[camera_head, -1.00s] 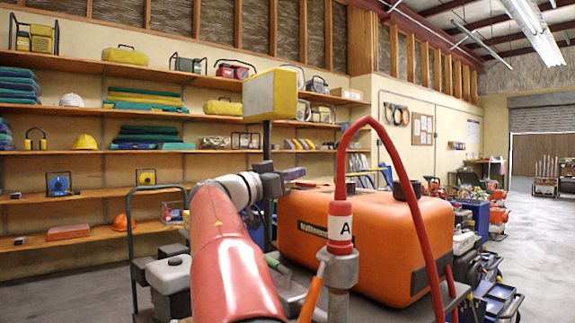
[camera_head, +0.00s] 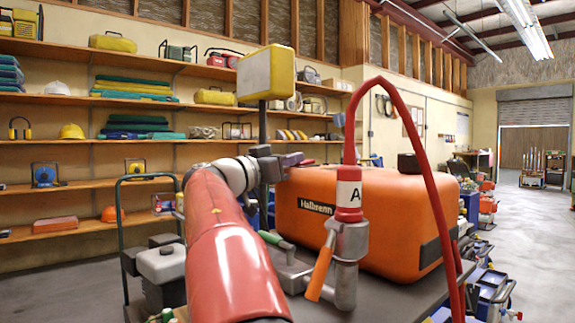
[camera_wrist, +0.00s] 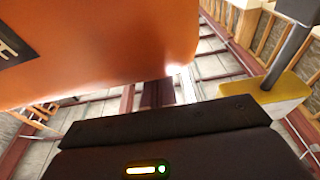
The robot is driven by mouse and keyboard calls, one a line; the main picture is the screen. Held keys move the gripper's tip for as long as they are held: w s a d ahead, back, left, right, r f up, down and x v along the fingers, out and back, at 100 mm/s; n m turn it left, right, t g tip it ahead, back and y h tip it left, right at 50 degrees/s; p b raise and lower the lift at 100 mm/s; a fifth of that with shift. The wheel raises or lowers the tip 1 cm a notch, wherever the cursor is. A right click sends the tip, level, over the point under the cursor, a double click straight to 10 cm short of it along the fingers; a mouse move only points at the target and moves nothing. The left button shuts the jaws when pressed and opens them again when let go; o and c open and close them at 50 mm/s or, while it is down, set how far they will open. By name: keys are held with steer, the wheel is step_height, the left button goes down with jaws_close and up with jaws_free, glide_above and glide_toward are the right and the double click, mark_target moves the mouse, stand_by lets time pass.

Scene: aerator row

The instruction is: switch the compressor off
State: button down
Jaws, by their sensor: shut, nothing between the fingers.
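A large orange housing (camera_head: 400,215) with a dark "Hallbrenn" label sits on a grey bench top; I take it for the compressor, though no switch on it can be made out. It also fills the upper left of the wrist view (camera_wrist: 100,50). In front of it stands a metal valve (camera_head: 350,245) with a red hose, a white "A" tag (camera_head: 348,192) and an orange lever (camera_head: 321,268) slanting down to the left. My gripper (camera_head: 290,160) is shut and empty, close to the housing's upper left edge; contact cannot be told.
A yellow-and-white box on a post (camera_head: 266,75) rises just behind my gripper. A green-handled lever (camera_head: 270,238) lies left of the valve. The red hose (camera_head: 440,195) arches over the housing's right side. Shelves (camera_head: 80,140) line the back wall; open floor (camera_head: 530,230) lies right.

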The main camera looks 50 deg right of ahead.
steer(key=b+v, duration=0.1)
steer(key=v, duration=0.6)
steer(key=shift+a+f+b, duration=0.15)
steer(key=shift+a+b, duration=0.15)
steer(key=shift+a, duration=0.15)
